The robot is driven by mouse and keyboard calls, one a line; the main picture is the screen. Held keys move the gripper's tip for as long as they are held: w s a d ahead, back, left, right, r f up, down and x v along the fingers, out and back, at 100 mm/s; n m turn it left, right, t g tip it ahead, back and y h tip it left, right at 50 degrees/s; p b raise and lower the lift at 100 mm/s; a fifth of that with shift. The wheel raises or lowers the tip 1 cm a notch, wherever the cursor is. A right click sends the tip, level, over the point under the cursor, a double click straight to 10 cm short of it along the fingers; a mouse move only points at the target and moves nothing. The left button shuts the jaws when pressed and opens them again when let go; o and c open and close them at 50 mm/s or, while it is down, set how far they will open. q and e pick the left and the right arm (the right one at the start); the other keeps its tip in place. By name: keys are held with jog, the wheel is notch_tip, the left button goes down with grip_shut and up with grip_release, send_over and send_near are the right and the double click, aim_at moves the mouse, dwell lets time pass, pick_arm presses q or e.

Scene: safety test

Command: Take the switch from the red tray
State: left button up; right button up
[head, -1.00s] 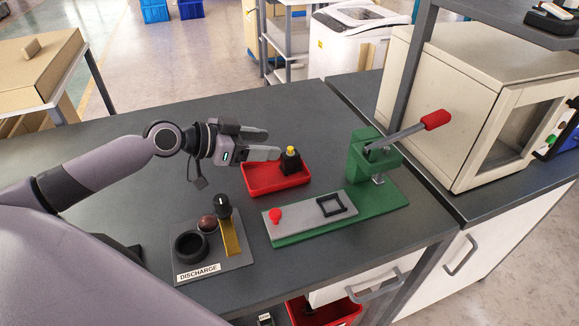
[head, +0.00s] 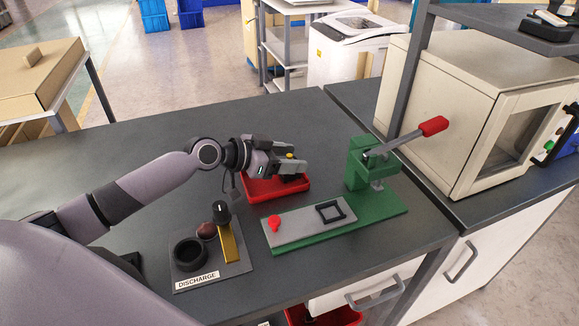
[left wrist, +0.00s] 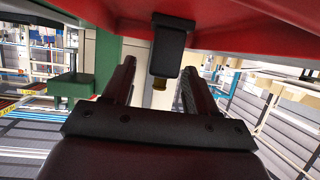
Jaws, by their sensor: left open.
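The red tray (head: 262,193) lies on the dark bench; its red surface fills the top of the left wrist view (left wrist: 235,32). My left gripper (head: 292,163) is open over the tray at the switch. In the left wrist view its fingers (left wrist: 158,80) point toward the switch on either side; contact cannot be told. My right gripper is not in view.
A green lever press (head: 375,215) with a red-handled arm stands close right of the tray. A panel labelled DISCHARGE (head: 240,268), with a black knob, lies in front. A beige oven-like box (head: 440,110) stands at right. The bench's back left is clear.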

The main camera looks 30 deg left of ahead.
pick_arm(q)
jog(key=shift+w+f, duration=0.1)
jog(key=c, duration=1.1)
jog(key=shift+o, duration=0.2)
